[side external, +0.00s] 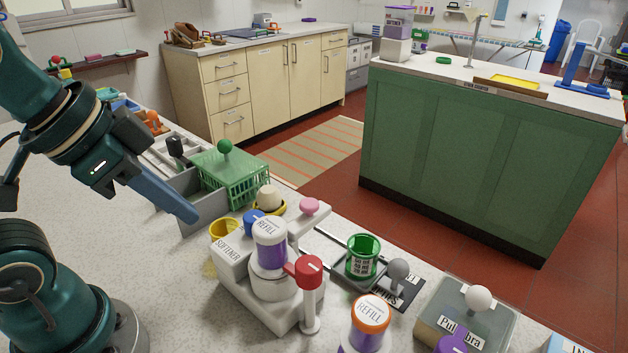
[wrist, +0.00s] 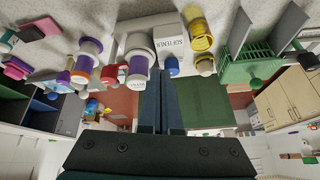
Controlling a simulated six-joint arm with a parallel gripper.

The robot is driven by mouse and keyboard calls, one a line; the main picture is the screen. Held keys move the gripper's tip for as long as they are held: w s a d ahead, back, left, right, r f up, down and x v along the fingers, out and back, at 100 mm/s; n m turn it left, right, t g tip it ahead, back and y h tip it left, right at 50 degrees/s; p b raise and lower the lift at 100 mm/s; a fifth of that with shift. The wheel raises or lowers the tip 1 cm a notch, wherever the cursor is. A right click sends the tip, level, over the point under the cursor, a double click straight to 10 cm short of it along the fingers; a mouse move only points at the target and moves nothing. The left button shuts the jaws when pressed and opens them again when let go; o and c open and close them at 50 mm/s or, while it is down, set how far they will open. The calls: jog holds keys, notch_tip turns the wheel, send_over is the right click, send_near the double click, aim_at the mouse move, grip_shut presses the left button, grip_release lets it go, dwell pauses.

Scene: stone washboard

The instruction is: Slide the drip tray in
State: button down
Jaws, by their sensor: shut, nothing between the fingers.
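The drip tray (side external: 346,281) appears to be the dark, low tray beside the white softener dispenser (side external: 232,262) in the side view. A green labelled cup (side external: 362,262) stands on it and hides part of it. Thin dark rails run from the dispenser's back towards the tray, which sits out from the dispenser. A grey ball knob (side external: 398,270) rises from a dark plate just right of the cup. My gripper (side external: 191,216) is shut and empty, above the counter left of the dispenser and apart from the tray. The wrist view shows its closed fingers (wrist: 160,98); I cannot make out the tray there.
A white refill bottle with a purple band (side external: 269,245) and a red-topped post (side external: 309,290) stand at the dispenser. An orange-capped refill bottle (side external: 368,325) is in front of the tray. A green basket (side external: 230,178) and grey panel (side external: 182,190) stand near my gripper.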

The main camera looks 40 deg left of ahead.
jog(key=w+d+r+m+g+h, duration=0.1)
jog(key=w+d+r+m+h, duration=0.2)
jog(key=w+d+r+m, duration=0.45)
jog(key=m+g+h, duration=0.5)
jog(key=m+g, duration=0.2)
jog(key=m, duration=0.3)
send_over(406, 270)
jog(key=a, duration=0.3)
jog(key=f, duration=1.2)
jog(key=shift+w+d+f, duration=0.25)
jog(key=x, duration=0.9)
jog(key=shift+w+f, duration=0.1)
jog(key=shift+f, duration=0.2)
jog(key=shift+w+a+f+t, duration=0.1)
jog(key=shift+a+f+t, duration=0.1)
jog(key=shift+f+t, duration=0.1)
jog(key=shift+w+a+f, duration=0.1)
jog(key=shift+w+a, duration=0.05)
jog(key=shift+a, duration=0.65)
jog(key=shift+w+a+f, duration=0.1)
jog(key=shift+w+a, duration=0.05)
jog(key=shift+a, duration=0.65)
